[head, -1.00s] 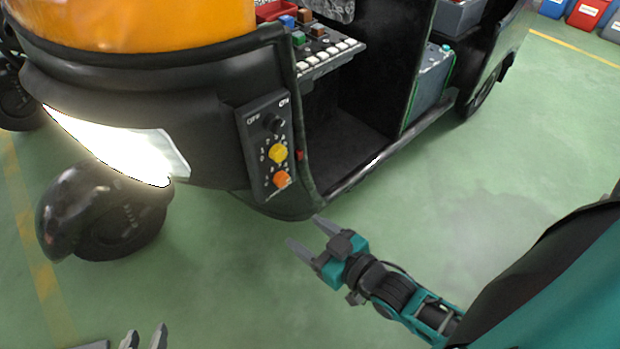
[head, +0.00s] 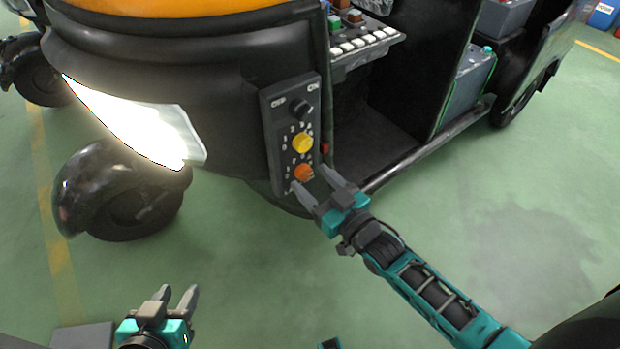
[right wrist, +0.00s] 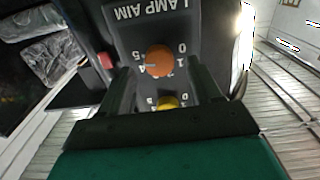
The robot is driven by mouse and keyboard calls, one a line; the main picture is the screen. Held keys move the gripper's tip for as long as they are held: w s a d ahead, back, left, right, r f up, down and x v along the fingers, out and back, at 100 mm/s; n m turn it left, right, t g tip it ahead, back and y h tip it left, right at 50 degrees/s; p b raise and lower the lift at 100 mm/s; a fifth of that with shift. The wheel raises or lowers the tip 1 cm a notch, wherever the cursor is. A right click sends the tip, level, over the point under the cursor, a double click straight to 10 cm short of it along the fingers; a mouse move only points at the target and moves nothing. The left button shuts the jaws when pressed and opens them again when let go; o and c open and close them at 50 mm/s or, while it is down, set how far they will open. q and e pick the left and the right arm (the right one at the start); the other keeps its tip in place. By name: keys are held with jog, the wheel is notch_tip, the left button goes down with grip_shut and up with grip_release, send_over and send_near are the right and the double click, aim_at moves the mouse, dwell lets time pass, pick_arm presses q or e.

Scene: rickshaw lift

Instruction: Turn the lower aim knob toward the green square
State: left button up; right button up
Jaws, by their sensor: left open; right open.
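The lower aim knob (head: 304,172) is orange and sits at the bottom of a dark control panel (head: 274,150) on the rickshaw's front. It also shows in the right wrist view (right wrist: 159,61), beside the upside-down words LAMP AIM. My right gripper (head: 308,180) is open just in front of it, with the fingers on either side of the knob in the wrist view; I cannot tell if they touch it. My left gripper (head: 178,292) is open and empty, low over the floor. I cannot make out a green square by the knob.
A yellow knob (head: 302,142) and a black knob (head: 300,108) sit above the orange one. A red button (head: 325,148) is on the panel's side. The lit headlamp (head: 135,120) and front wheel (head: 118,195) are to the left.

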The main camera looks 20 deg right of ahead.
jog(key=shift+x, duration=1.05)
jog(key=c, duration=1)
